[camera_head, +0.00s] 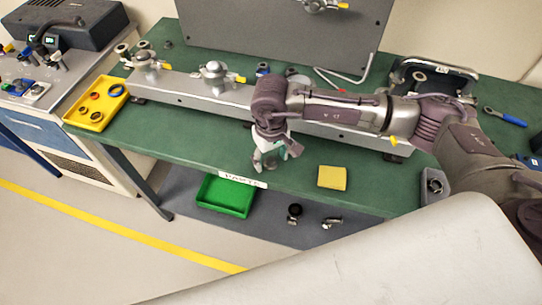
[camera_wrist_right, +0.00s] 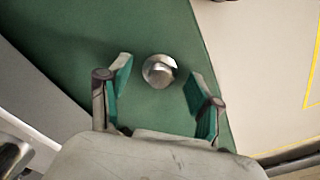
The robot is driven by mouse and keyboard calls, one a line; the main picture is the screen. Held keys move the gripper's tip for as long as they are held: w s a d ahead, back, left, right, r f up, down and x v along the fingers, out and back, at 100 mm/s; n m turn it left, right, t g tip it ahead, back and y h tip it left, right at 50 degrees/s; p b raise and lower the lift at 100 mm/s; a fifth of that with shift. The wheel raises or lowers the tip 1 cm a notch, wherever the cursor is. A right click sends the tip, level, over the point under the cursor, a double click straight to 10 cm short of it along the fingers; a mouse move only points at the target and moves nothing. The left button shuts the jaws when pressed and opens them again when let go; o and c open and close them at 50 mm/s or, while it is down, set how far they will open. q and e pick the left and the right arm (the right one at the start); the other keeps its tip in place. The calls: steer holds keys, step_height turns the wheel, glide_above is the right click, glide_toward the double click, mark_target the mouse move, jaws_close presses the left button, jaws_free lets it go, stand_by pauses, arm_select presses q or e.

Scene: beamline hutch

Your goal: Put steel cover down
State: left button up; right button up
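The steel cover (camera_wrist_right: 159,71) is a small round shiny metal piece. In the right wrist view it is on the green bench top (camera_wrist_right: 60,45), between and a little beyond my right gripper's fingers. My right gripper (camera_wrist_right: 159,80) is open, with a visible gap between each finger and the cover. In the head view my right gripper (camera_head: 270,162) points down near the bench's front edge. The cover cannot be made out there, as the gripper and arm block the spot. My left gripper is not in view.
A long metal rail (camera_head: 190,88) with fittings runs behind the gripper. A yellow tray (camera_head: 72,117) with rings stands at the left, and a yellow block (camera_head: 332,177) lies to the right. A green tray (camera_head: 226,197) is on the lower shelf. The bench front left is clear.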

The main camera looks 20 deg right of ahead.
mark_target(271, 160)
steer(key=shift+r, duration=0.3)
step_height(271, 160, up, 12)
steer(key=b, duration=0.3)
steer(key=shift+f, duration=0.15)
steer(key=shift+f, duration=0.1)
